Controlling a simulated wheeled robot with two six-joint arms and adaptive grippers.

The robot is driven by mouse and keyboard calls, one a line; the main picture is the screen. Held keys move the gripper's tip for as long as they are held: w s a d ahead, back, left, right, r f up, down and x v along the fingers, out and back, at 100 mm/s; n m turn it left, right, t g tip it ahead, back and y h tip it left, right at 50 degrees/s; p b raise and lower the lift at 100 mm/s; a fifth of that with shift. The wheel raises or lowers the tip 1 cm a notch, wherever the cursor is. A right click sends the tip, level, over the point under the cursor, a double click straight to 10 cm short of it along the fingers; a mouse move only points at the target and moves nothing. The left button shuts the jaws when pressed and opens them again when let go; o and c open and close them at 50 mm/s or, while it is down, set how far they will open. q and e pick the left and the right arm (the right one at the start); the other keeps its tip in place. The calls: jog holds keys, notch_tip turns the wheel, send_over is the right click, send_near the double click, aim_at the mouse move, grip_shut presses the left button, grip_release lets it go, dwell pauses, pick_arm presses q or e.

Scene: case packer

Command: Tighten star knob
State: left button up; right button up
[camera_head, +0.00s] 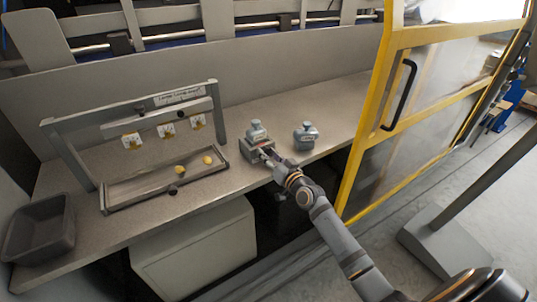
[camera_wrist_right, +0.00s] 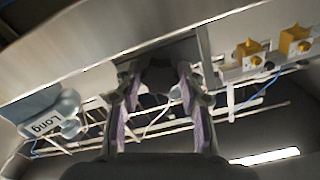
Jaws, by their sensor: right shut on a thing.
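My right gripper (camera_head: 268,156) is at the front of the grey fixture block (camera_head: 247,152) near the table's front edge. In the right wrist view its two fingers (camera_wrist_right: 158,110) are shut on a dark knob-like shape (camera_wrist_right: 158,76), which I take as the star knob; its outline is unclear. In the head view the gripper hides the knob. A grey weight-like piece with a rounded top (camera_head: 256,131) sits on the block. My left gripper is not in view.
A similar grey piece (camera_head: 305,136) stands on the table to the right; it shows labelled "Long" in the right wrist view (camera_wrist_right: 45,122). At left are a rack with yellow tags (camera_head: 166,130), a shallow tray (camera_head: 122,202) and a dark bin (camera_head: 38,232). A yellow-framed door (camera_head: 384,110) stands right.

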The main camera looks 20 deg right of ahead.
jog(key=m+p, duration=0.1)
jog(key=m, duration=0.5)
jog(key=shift+r+m, duration=0.1)
jog(key=shift+m, duration=0.2)
jog(key=m+p, duration=0.1)
jog(key=m, duration=0.5)
jog(key=m+p, duration=0.1)
jog(key=m, duration=0.5)
jog(key=shift+m+p, duration=0.4)
jog(key=m+p, duration=0.1)
jog(key=m, duration=0.4)
jog(key=shift+m, duration=0.7)
jog(key=o, duration=1.2)
jog(key=shift+r, duration=0.1)
jog(key=shift+s, duration=0.1)
